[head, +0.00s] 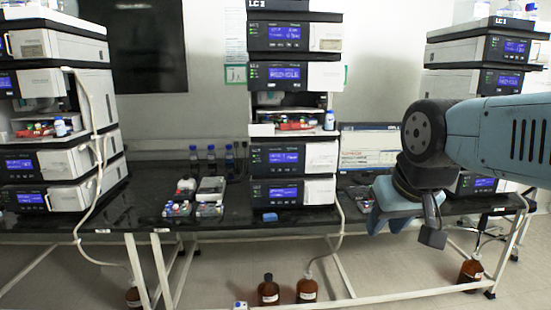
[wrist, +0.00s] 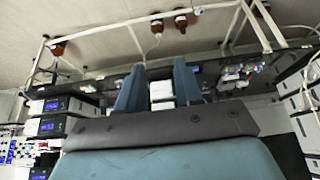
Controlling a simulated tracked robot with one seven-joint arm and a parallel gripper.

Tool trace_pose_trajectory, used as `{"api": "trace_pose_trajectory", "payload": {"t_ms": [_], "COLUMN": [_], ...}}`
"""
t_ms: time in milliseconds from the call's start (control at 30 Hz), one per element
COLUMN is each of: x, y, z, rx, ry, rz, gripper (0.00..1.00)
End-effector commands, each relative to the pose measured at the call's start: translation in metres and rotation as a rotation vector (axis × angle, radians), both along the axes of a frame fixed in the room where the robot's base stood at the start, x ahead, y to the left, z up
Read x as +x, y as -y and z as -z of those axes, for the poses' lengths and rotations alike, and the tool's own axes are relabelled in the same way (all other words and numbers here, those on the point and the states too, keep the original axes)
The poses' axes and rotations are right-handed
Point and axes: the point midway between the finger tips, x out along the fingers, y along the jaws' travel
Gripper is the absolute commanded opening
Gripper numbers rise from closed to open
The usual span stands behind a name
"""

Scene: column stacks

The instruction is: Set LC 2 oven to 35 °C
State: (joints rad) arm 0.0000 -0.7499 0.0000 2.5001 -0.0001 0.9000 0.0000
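A tall instrument stack (head: 273,175) stands in the middle of the head view. Its top label starts with LC; the numeral is too small to read surely. It has several modules with blue displays, two above and two below an open shelf of vials. Which module is the oven I cannot tell, and the display text is too blurred for a temperature. My gripper (head: 388,208) hangs to the right of this stack, apart from it. In the wrist view its two blue fingers (wrist: 158,75) are spread, with a white object (wrist: 162,92) seen between them, apparently beyond.
Another stack (head: 55,110) stands at left and one (head: 490,60) at right, partly behind my arm. A monitor (head: 368,147) is beside the middle stack. Vial trays (head: 210,190) and bottles (head: 212,155) are on the black bench (head: 150,200). Brown bottles (head: 268,290) stand on the floor.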

Motion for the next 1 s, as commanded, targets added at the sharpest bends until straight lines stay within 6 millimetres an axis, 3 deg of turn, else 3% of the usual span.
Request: {"api": "trace_pose_trajectory", "payload": {"t_ms": [367, 1000], "x": [0.0000, 0.0000], "y": [0.0000, 0.0000], "z": [-0.0001, 0.0000], "rx": [0.000, 0.000], "ry": [0.000, 0.000], "rz": [0.000, 0.000], "gripper": [0.00, 0.00]}}
